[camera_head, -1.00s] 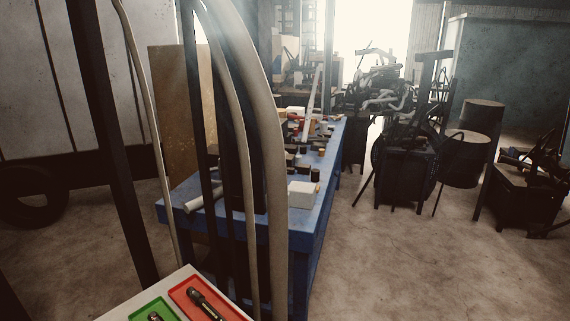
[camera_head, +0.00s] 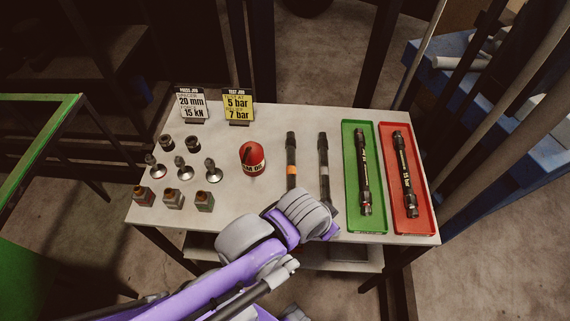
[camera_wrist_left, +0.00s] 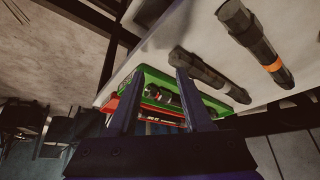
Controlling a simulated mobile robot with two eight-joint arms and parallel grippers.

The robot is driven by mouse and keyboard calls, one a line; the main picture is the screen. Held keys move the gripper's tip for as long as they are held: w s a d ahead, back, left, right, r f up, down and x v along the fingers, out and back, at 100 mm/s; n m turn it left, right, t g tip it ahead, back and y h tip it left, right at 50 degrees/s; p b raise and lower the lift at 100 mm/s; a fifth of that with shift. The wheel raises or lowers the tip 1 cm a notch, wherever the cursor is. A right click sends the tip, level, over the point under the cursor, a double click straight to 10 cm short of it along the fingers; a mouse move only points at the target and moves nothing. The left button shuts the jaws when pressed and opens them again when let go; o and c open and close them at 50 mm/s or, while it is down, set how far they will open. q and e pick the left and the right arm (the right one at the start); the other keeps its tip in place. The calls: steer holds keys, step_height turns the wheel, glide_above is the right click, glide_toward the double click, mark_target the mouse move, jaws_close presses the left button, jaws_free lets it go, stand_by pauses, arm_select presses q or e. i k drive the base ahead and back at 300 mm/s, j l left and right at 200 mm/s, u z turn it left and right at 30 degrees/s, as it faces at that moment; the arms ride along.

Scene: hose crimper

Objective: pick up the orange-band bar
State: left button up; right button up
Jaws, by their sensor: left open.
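The orange-band bar (camera_head: 291,158) is a dark bar with an orange ring, lying on the white table top. My left arm's wrist covers its near end in the head view. In the left wrist view the orange-band bar (camera_wrist_left: 255,42) is at upper right, outside the fingers. A similar bar with a pale band (camera_head: 323,160) lies to its right; it also shows in the wrist view (camera_wrist_left: 207,73), nearer the fingers. My left gripper (camera_wrist_left: 158,100) is open, with nothing seen held between its fingers; its fingertips are hard to make out in the head view. My right gripper is not in view.
A green tray (camera_head: 350,222) and a red tray (camera_head: 412,222) each hold a hose with dark fittings. A red can (camera_head: 252,160), several small metal fittings and two sign cards (camera_head: 238,105) stand left of the bars. A blue bench (camera_head: 480,130) is at right.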

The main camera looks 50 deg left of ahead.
mark_target(290, 141)
steer(key=u, duration=1.7)
steer(key=l, duration=0.25)
steer(key=k+l+z, duration=0.1)
steer(key=l, duration=0.2)
